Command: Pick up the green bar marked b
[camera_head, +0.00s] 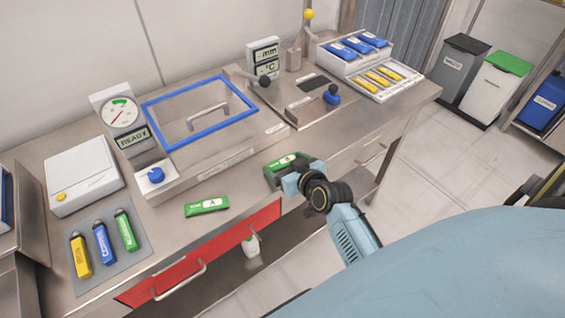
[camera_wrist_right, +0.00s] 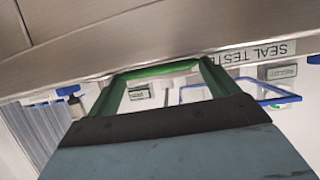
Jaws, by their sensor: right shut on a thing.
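A green bar (camera_head: 284,161) with a white label is at the front edge of the steel counter, between the fingers of my right gripper (camera_head: 287,170). Its letter is too small and covered to read. My right gripper is shut on this bar. In the right wrist view the bar (camera_wrist_right: 160,70) spans between the two dark green fingers. Another green bar marked A (camera_head: 206,206) lies flat on the counter to the left. My left gripper is not in view.
A blue-framed lid (camera_head: 203,146) and a gauge reading READY (camera_head: 121,113) stand behind. A mat (camera_head: 143,251) with yellow, blue and green packs lies at left. A white tray (camera_head: 352,64) holds blue packs. A red drawer (camera_head: 190,262) is below the counter.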

